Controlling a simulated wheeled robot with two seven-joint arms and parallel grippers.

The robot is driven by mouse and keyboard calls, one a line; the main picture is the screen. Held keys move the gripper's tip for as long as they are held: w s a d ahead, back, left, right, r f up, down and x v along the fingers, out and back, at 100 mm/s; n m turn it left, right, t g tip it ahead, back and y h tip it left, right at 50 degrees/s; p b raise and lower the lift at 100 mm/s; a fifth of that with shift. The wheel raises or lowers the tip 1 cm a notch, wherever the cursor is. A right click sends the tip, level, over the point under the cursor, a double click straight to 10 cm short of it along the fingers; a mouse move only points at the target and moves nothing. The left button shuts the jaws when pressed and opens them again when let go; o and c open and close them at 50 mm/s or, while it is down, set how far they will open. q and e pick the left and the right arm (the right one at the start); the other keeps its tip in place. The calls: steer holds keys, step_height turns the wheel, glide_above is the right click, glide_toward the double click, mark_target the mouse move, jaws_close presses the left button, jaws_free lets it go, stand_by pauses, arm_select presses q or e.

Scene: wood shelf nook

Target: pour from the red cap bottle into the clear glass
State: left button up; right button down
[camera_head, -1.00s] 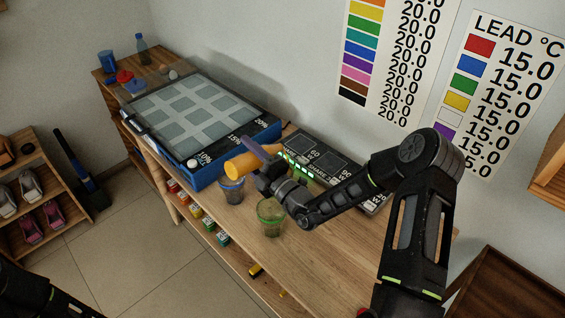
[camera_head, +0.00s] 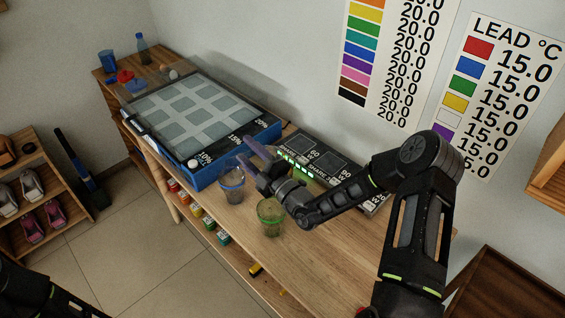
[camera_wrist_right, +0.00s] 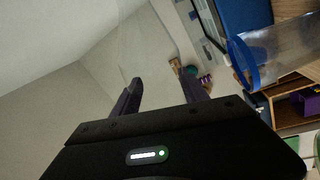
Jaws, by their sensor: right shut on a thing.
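My right gripper (camera_head: 255,162) is above and behind a clear glass with a blue rim (camera_head: 232,188), fingers pointing left. In the right wrist view its fingers (camera_wrist_right: 160,90) stand apart, with only faint, see-through outlines between them. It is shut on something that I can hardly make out. The blue-rimmed glass also shows at the right of the wrist view (camera_wrist_right: 280,55). A second clear glass with a green rim (camera_head: 270,218) stands nearer, below the forearm. I cannot make out a red cap. My left arm shows at the lower left; its gripper is out of view.
The wooden bench (camera_head: 320,262) is bare in front of the glasses. A blue-framed tray (camera_head: 205,178) with grey squares lies left of them. A dark panel with green lights (camera_head: 325,160) lies behind. A small blue bottle (camera_head: 142,46) and a blue cup (camera_head: 107,61) stand at the far end.

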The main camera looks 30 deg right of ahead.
steer(key=shift+m, duration=0.3)
steer(key=n+b, duration=0.2)
steer(key=a+n+y+b, duration=0.1)
steer(key=n+b, duration=0.1)
steer(key=n, duration=0.1)
steer(key=shift+s, duration=0.2)
steer(key=shift+a, duration=0.1)
